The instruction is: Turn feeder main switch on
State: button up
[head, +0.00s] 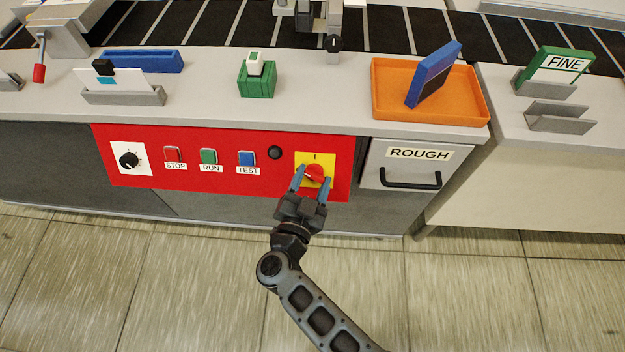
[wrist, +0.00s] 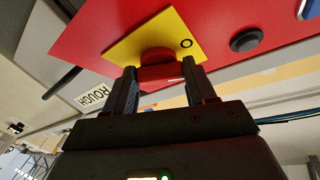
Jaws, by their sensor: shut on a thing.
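The feeder main switch is a red rotary knob (head: 314,172) on a yellow plate (head: 328,160), set in the red control panel (head: 215,184). An "I" mark shows at the top of the plate in the head view. My gripper (head: 311,183) is at the knob, with one finger on each side of it. In the wrist view, the red knob (wrist: 158,70) sits between the two fingers (wrist: 160,88), and the yellow plate (wrist: 185,35) shows an "O" mark. My gripper is shut on the knob. The fingers partly hide the knob's sides.
Left of the switch are a black round button (head: 275,153), the blue TEST (head: 246,158), green RUN (head: 209,156) and red STOP (head: 172,155) buttons, and a dial (head: 129,160). A ROUGH drawer (head: 405,165) with a black handle is close on the right. An orange tray (head: 390,105) stands above.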

jog(key=m+g+h, duration=0.1)
jog(key=m, duration=0.1)
jog(key=m+g+h, duration=0.1)
jog(key=m, duration=0.2)
jog(key=m+g, duration=0.1)
jog(key=m, duration=0.1)
jog(key=shift+w+a+r+m+h, duration=0.1)
jog(key=shift+a+r+m+h, duration=0.1)
jog(key=shift+m+h, duration=0.2)
jog(key=m+g, duration=0.1)
jog(key=m, duration=0.2)
jog(key=shift+r+m+g+p, duration=0.1)
jog(key=shift+m+g+p, duration=0.2)
jog(key=shift+m, duration=0.1)
jog(key=shift+m+g+p, duration=0.4)
jog(key=shift+m+g, duration=0.4)
jog(key=shift+m, duration=0.6)
jog(key=o, duration=1)
jog(key=shift+o, duration=0.2)
jog(key=v, duration=0.7)
jog(key=shift+s+a, duration=0.2)
jog(key=shift+a, duration=0.1)
